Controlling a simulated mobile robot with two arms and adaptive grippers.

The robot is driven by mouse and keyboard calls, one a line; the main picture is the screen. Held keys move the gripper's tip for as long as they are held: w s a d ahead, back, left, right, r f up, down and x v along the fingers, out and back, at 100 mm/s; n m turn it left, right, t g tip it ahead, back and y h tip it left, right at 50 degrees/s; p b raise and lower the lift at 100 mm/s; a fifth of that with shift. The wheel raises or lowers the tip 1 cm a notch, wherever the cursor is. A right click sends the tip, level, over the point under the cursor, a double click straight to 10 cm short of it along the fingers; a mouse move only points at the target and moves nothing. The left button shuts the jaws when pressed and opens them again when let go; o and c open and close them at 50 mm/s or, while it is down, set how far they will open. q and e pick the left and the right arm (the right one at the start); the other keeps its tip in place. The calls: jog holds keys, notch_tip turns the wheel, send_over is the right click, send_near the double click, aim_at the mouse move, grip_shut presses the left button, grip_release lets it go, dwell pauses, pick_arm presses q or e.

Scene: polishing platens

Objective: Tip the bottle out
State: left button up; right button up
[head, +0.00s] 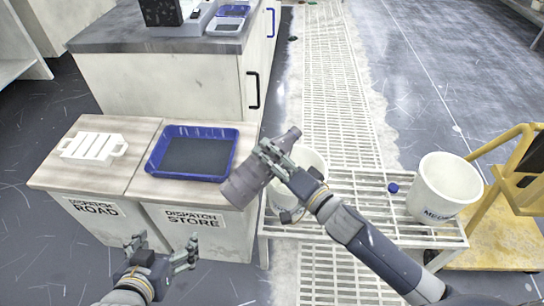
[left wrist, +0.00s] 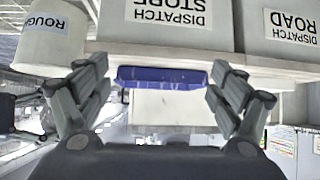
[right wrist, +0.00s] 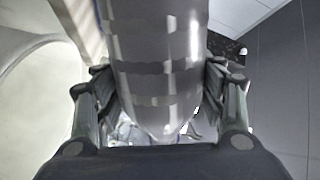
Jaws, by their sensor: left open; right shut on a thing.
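A grey-purple bottle (head: 246,182) is held in my right gripper (head: 272,156), which is shut around its body. The bottle is tilted in the head view, its narrow neck at upper right and its wide base at lower left. It fills the middle of the right wrist view (right wrist: 160,60) between the fingers. A white bucket (head: 313,160) stands partly hidden behind the bottle and gripper. I cannot tell whether anything is coming out of the bottle. My left gripper (head: 162,250) is open and empty, in front of the dispatch boxes.
A blue tray (head: 150,165) and a white slotted rack (head: 112,138) lie on the dispatch boxes. A small blue cap (head: 393,188) and a second white bucket (head: 446,180) are on the slatted bench (head: 350,180). A yellow cart (head: 500,190) stands at right.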

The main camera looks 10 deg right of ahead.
pick_arm(q)
jog(key=w+d+r+t+h+b, duration=0.1)
jog(key=w+d+r+t, duration=0.15)
jog(key=w+r, duration=0.2)
pick_arm(e)
jog(key=shift+a+f+m, duration=0.1)
jog(key=shift+f+m, duration=0.3)
jog(key=shift+f, duration=0.25)
jog(key=shift+r, duration=0.1)
jog(key=m+p, duration=0.2)
jog(key=shift+s+a+m, duration=0.1)
jog(key=shift+m, duration=0.3)
pick_arm(q)
jog(key=s+a+f+g+y, duration=0.1)
jog(key=s+a+f+g, duration=0.3)
jog(key=s+f+g, duration=0.2)
jog(key=shift+s+a+f+y, duration=0.2)
jog(key=shift+s+f+y, duration=0.2)
jog(key=shift+s+f, duration=1.15)
pick_arm(e)
jog(key=shift+f, duration=0.25)
pick_arm(q)
jog(key=shift+s+r, duration=0.35)
jog(key=shift+r, duration=0.05)
jog(key=shift+p, duration=0.3)
